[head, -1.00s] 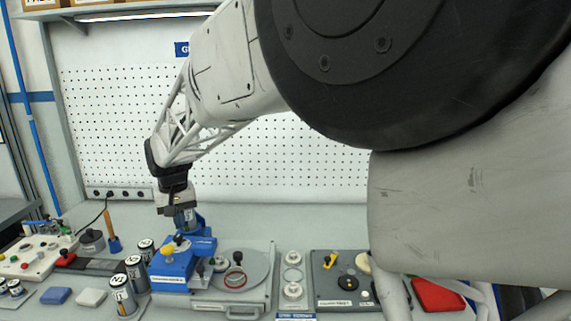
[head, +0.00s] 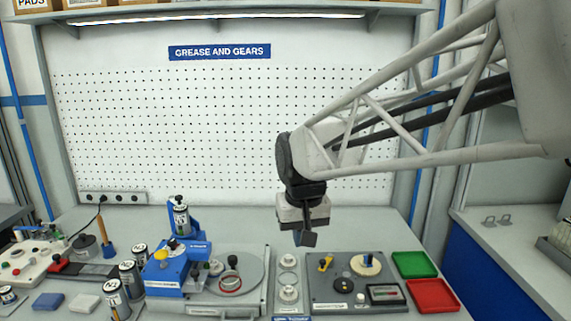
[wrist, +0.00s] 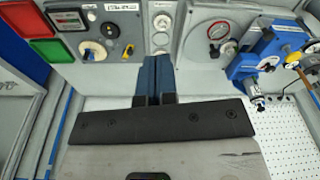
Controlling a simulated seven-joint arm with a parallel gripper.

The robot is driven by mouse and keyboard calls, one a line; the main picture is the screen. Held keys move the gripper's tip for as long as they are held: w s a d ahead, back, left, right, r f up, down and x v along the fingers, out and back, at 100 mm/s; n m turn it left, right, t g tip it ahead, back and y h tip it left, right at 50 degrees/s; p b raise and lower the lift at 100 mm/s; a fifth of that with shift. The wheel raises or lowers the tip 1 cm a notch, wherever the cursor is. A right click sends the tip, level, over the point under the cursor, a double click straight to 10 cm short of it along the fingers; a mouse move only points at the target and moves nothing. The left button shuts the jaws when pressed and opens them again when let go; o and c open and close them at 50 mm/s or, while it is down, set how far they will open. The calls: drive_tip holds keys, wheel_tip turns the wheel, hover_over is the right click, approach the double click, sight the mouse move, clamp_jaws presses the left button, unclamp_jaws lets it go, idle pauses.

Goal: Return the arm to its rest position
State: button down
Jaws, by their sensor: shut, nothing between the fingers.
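My gripper (head: 305,238) hangs from my arm above the back part of the bench, in front of the pegboard. Its fingers are together and nothing is held between them. In the wrist view the closed blue fingers (wrist: 154,75) point towards the bench stations. In the head view the gripper is above and behind the grey panel (head: 355,287) with the round dial, apart from everything on the bench.
A blue fixture (head: 168,272) holds a labelled can (head: 181,218) upright at left. Several cans (head: 115,296) stand beside it. A green tray (head: 414,264) and a red tray (head: 433,294) lie at right. The air before the pegboard (head: 150,120) is free.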

drive_tip(key=s+d+f+m, duration=0.1)
drive_tip(key=s+d+f, duration=0.1)
drive_tip(key=s+d, duration=0.5)
drive_tip(key=s+d+f+m+t, duration=0.1)
drive_tip(key=s+d+f, duration=0.2)
drive_tip(key=s+d, duration=0.5)
drive_tip(key=s, duration=0.4)
drive_tip(key=shift+s+d+f+m+h, duration=0.25)
drive_tip(key=shift+s+m+h, duration=0.05)
drive_tip(key=shift+s, duration=0.05)
idle(0.8)
